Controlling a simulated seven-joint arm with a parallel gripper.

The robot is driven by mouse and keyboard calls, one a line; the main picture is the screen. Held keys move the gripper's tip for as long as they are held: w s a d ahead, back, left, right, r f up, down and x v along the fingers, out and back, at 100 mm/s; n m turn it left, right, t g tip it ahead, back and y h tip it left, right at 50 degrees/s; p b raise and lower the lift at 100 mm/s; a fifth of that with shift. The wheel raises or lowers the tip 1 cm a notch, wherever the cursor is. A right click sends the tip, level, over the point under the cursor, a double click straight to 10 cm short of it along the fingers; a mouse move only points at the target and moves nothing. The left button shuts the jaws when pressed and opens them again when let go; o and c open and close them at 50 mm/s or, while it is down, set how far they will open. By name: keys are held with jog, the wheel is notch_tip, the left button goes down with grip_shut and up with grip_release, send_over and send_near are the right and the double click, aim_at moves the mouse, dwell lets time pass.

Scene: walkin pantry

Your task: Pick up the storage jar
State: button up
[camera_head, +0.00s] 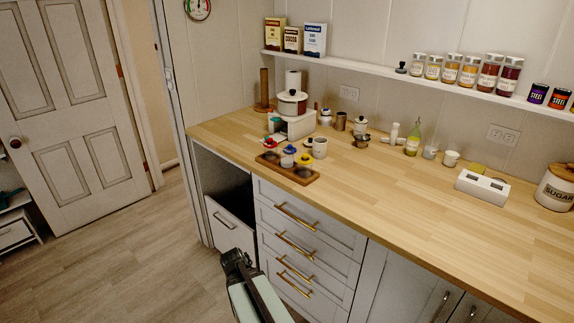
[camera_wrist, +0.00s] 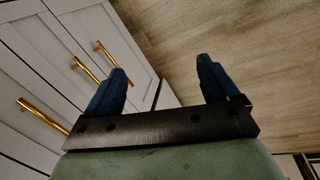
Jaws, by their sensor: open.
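Several jars are in the head view, and I cannot tell which one is the storage jar. A white canister marked SUGAR (camera_head: 555,191) with a wooden lid stands at the counter's right end. A white lidded pot (camera_head: 291,106) stands on a white box (camera_head: 293,125) at the back left. Small white lidded jars (camera_head: 326,118) (camera_head: 360,125) stand beside it. A row of glass jars (camera_head: 469,72) with pale lids is on the wall shelf. My gripper (camera_head: 237,258) is low in front of the drawers, below the counter top; its two fingers (camera_wrist: 160,67) are apart and empty.
A wooden tray (camera_head: 270,158) with small coloured-lidded pots is near the counter's front left. Drawer handles (camera_head: 295,217) jut out near my gripper.

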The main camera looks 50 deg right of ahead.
jog(key=w+d+r+m+t+h, duration=0.1)
jog(key=w+d+r+h, duration=0.15)
jog(key=d+r, duration=0.55)
jog(key=w+d+r+m+t+h, duration=0.15)
jog(key=d+r+h, duration=0.3)
jog(key=r, duration=0.55)
jog(key=w+d+r+m+t+h, duration=0.1)
jog(key=w+d+r+m+h, duration=0.15)
jog(key=d+r, duration=0.6)
jog(key=m+t+h, duration=0.2)
jog(key=t+h, duration=0.1)
jog(key=h, duration=0.1)
send_near(284, 164)
jog(key=s+a, duration=0.2)
jog(key=a, duration=0.1)
jog(key=w+d+m, duration=0.1)
jog(key=d, duration=0.1)
jog(key=w+d+m, duration=0.1)
jog(key=d, duration=0.1)
jog(key=w+d, duration=0.1)
jog(key=d, duration=0.2)
jog(key=shift+w+f+m+y, duration=0.1)
jog(key=shift+w+m+y, duration=0.15)
jog(key=shift+w+m, duration=0.15)
jog(key=shift+s+x, duration=0.1)
jog(key=shift+x, duration=1.45)
jog(key=shift+s+x, duration=0.15)
jog(key=shift+x, duration=1.4)
jog(key=shift+c, duration=0.5)
